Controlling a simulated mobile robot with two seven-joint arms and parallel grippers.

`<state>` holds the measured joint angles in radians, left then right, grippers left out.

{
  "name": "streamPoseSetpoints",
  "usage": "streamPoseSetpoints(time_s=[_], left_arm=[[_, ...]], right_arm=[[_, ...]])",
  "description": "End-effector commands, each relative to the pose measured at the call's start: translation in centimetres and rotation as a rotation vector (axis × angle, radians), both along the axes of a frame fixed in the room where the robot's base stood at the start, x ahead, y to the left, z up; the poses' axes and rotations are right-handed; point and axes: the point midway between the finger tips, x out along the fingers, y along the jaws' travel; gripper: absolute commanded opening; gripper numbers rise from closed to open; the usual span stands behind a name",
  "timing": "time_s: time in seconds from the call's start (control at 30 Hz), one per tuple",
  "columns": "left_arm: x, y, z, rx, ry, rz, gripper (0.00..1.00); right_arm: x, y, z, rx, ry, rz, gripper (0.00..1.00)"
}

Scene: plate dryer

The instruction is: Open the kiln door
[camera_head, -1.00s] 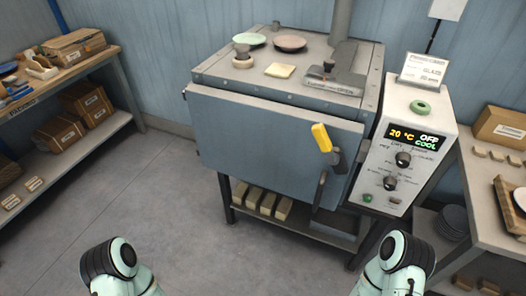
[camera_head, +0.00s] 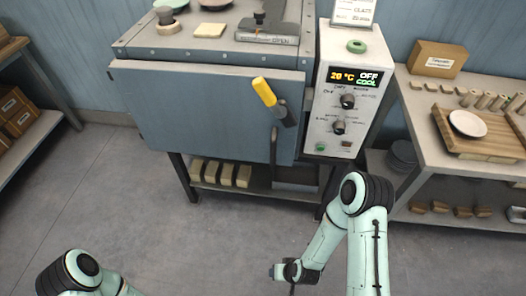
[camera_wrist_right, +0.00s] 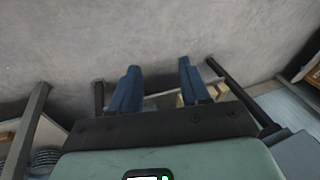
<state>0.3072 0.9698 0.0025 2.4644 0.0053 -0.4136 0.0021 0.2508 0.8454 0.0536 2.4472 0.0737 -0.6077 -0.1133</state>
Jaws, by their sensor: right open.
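The kiln (camera_head: 130,42) stands at the back with its blue-grey door (camera_head: 195,112) shut. A yellow-gripped handle (camera_head: 264,91) sticks out near the door's right side. A dark latch part (camera_head: 286,115) is beside it. My right arm is bent low in front of the kiln, its wrist near the bottom of the head view, well below and apart from the handle. In the right wrist view my right gripper (camera_wrist_right: 159,88) is open, with nothing between its two blue fingers. Only part of my left arm shows at lower left; its gripper is out of view.
A white control box (camera_head: 332,95) reading 20 °C, OFF and COOL adjoins the kiln's right side. A table (camera_head: 405,95) with a wooden tray (camera_head: 447,132) and a plate (camera_head: 467,123) is at right. Bricks (camera_head: 225,175) lie on the shelf under the kiln. The floor in front is clear.

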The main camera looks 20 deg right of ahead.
Motion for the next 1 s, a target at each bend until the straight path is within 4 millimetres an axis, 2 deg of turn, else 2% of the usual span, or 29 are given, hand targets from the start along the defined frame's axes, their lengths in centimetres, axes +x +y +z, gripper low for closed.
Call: streamPoseSetpoints(time_s=[0.03, 0.1, 0.17, 0.2, 0.3, 0.4, 0.53, 0.67, 0.77, 1.0], left_arm=[[0.0, 0.3, -3.1, 0.009, -0.015, 0.009, 0.43], [0.7, 0.7, -5.5, 0.020, -0.044, 0.020, 0.43], [1.4, 0.9, -7.4, 0.030, -0.068, 0.029, 0.43], [1.9, 1.1, -8.5, 0.035, -0.084, 0.035, 0.43], [3.0, 1.5, -11.0, 0.047, -0.117, 0.047, 0.43], [4.0, 1.8, -12.6, 0.057, -0.143, 0.056, 0.43], [4.5, 2.0, -13.4, 0.062, -0.157, 0.060, 0.43], [4.7, 2.0, -13.3, 0.064, -0.163, 0.062, 0.43], [4.7, 2.0, -13.3, 0.065, -0.164, 0.062, 0.43], [5.1, 2.2, -13.7, 0.070, -0.175, 0.066, 0.43]], right_arm=[[4.3, -0.5, -0.2, -0.054, -0.171, 0.002, 0.46], [10.1, -1.4, 2.4, -0.141, -0.409, -0.004, 0.46], [14.2, -2.0, 5.6, -0.219, -0.602, -0.018, 0.46], [16.4, -2.4, 8.0, -0.273, -0.722, -0.032, 0.46], [19.8, -3.2, 13.8, -0.392, -0.967, -0.082, 0.46], [21.1, -3.9, 18.4, -0.483, -1.131, -0.134, 0.46], [21.4, -4.4, 21.7, -0.547, -1.233, -0.179, 0.46], [22.2, -4.7, 22.6, -0.562, -1.254, -0.191, 0.46], [23.5, -5.1, 22.6, -0.561, -1.253, -0.192, 0.46], [28.5, -6.3, 22.4, -0.560, -1.250, -0.192, 0.46]])
